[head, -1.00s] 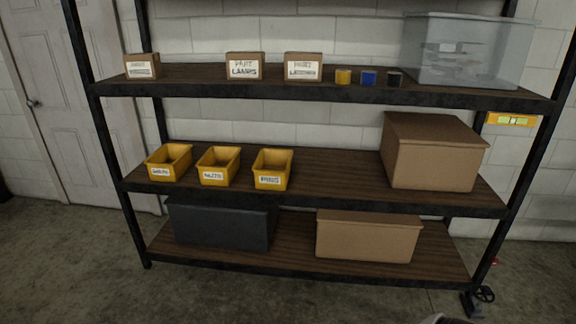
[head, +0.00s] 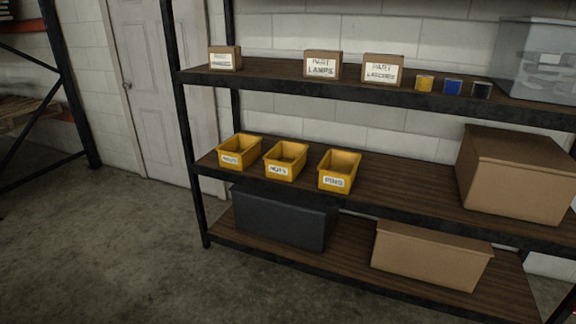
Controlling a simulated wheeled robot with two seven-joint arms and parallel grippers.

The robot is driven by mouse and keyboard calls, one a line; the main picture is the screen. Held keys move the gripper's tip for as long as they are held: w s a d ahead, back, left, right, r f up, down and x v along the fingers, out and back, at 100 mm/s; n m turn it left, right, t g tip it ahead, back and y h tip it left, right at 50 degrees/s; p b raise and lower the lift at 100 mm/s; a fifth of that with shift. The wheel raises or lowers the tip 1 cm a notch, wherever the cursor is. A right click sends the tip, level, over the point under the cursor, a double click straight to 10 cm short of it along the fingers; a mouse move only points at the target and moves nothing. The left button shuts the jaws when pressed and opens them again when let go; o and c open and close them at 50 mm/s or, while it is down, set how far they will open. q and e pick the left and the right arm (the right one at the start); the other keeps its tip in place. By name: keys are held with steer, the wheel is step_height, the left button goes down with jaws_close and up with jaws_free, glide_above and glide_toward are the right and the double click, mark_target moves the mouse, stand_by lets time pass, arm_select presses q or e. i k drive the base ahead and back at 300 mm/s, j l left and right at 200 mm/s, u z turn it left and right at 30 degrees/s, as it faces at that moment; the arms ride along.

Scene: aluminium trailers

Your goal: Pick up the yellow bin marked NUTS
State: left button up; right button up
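Three yellow open-topped bins stand in a row on the middle shelf (head: 400,194) of a black-framed rack. The middle one is the NUTS bin (head: 286,161), with a white label on its front. To its left is another yellow bin (head: 239,152) whose label is too small to read surely. The bins are upright and slightly apart from each other. Their insides look empty, but the bottoms are not clear. Neither of my grippers is in view.
Cardboard boxes with labels (head: 322,65), several small cans (head: 453,87) and a clear tub (head: 538,60) stand on the top shelf. A large brown box (head: 515,175) is right of the bins. A dark box (head: 284,217) and a brown box (head: 430,254) are below. Floor (head: 120,240) at left is clear.

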mark_target(287, 161)
steer(key=i+l, duration=0.15)
steer(key=i, duration=0.7)
steer(key=i+l, duration=0.15)
steer(key=i, duration=0.75)
